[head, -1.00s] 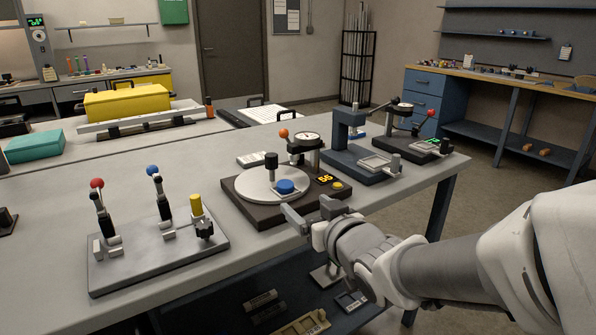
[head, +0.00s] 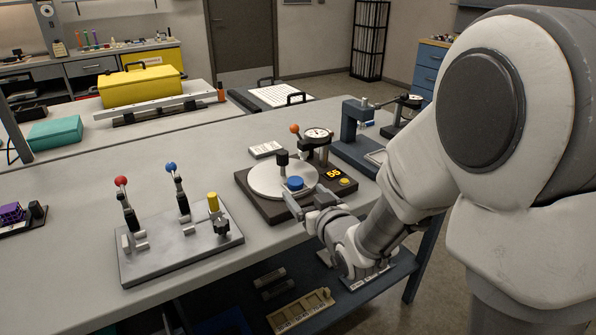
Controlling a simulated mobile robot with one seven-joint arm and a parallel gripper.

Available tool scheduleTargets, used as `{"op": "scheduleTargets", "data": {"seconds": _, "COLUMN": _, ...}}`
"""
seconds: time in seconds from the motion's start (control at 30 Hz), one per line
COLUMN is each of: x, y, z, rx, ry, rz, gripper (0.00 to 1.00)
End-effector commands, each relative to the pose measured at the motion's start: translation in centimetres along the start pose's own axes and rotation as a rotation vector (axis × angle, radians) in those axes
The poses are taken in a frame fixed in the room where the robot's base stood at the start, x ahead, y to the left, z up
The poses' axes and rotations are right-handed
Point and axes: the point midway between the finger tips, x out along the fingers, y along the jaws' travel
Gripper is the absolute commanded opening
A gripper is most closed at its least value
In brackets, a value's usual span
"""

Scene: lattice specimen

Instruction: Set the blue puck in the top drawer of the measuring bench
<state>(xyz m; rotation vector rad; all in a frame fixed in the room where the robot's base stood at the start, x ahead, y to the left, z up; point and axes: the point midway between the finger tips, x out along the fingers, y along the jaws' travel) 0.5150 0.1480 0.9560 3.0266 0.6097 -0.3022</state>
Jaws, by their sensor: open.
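The blue puck (head: 296,183) lies on the round pale plate (head: 268,181) of a dark dial-gauge fixture on the grey table. My gripper (head: 307,199) is open and empty, just on the near side of the puck, with one finger close to its front edge. I cannot tell whether they touch. A wood-topped bench with blue drawers (head: 427,77) stands at the back right, partly hidden by my arm; its visible drawers look shut. Nothing visible labels the measuring bench.
The dial gauge (head: 317,134) and a dark knob (head: 282,157) rise beside the puck. A clamp board (head: 180,247) with red, blue and yellow-tipped parts stands to the left. A blue press frame (head: 350,125) stands behind right.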

Motion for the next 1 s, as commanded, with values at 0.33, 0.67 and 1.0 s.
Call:
{"op": "scheduleTargets", "data": {"seconds": 0.33, "x": 3.2, "y": 0.4, "z": 0.0, "rx": -0.001, "ry": 0.000, "rz": 0.000, "gripper": 0.84}}
{"op": "scheduleTargets", "data": {"seconds": 0.67, "x": 6.1, "y": 0.5, "z": -0.1, "rx": 0.000, "ry": -0.001, "rz": 0.000, "gripper": 0.84}}
{"op": "scheduleTargets", "data": {"seconds": 1.0, "x": 6.1, "y": 0.5, "z": -0.1, "rx": 0.000, "ry": -0.001, "rz": 0.000, "gripper": 0.56}}
